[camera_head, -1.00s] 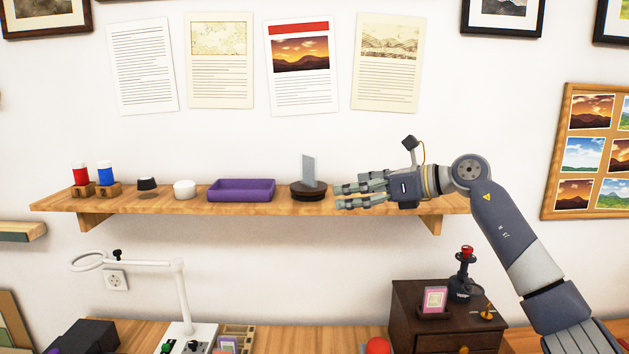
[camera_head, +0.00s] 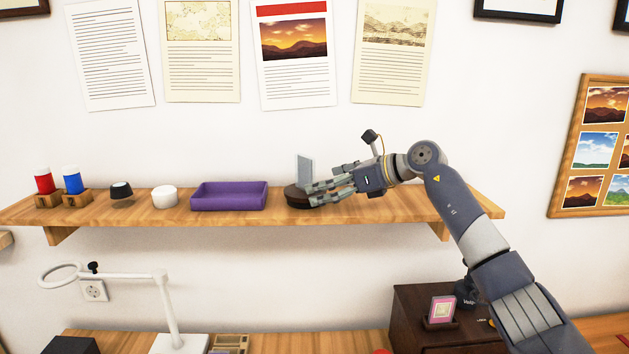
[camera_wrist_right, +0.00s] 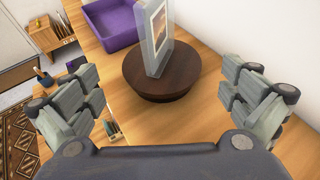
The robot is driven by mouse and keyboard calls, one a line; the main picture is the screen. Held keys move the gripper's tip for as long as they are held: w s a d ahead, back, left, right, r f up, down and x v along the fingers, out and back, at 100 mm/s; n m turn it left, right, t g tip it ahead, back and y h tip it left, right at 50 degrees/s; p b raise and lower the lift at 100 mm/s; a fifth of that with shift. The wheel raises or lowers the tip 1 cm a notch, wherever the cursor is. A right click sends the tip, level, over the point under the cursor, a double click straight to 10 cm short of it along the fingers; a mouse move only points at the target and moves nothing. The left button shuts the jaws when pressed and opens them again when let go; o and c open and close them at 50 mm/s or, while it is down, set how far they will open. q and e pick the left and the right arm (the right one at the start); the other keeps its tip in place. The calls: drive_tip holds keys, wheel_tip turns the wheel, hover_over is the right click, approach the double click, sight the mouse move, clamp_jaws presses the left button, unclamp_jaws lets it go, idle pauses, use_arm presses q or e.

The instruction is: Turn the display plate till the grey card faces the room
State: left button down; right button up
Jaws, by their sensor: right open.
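The display plate (camera_head: 297,197) is a dark brown round turntable on the wooden wall shelf, right of the purple tray. A thin upright grey card (camera_head: 305,172) stands on it, turned partly edge-on. In the right wrist view the plate (camera_wrist_right: 160,84) lies between and ahead of the fingers, and a framed print with an orange picture (camera_wrist_right: 159,22) shows on the upright's right-hand face. My right gripper (camera_head: 312,193) is open, its fingers just at the plate's right side in the head view. In the wrist view its fingertips (camera_wrist_right: 166,85) stand apart on either side. My left gripper is out of view.
The purple tray (camera_head: 228,203) sits left of the plate on the shelf (camera_head: 400,206). The shelf's right end is bare. A lamp (camera_head: 170,300) stands below.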

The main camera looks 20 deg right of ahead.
drive_tip(key=x, duration=0.2)
drive_tip(key=shift+w+a+f+p, duration=0.1)
drive_tip(key=shift+w+p, duration=0.25)
drive_tip(key=shift+w+a+f, duration=0.1)
drive_tip(key=shift+a+f, duration=0.05)
drive_tip(key=shift+a, duration=0.05)
drive_tip(key=shift+c, duration=0.2)
drive_tip(key=c, duration=0.9)
drive_tip(key=shift+c, duration=0.2)
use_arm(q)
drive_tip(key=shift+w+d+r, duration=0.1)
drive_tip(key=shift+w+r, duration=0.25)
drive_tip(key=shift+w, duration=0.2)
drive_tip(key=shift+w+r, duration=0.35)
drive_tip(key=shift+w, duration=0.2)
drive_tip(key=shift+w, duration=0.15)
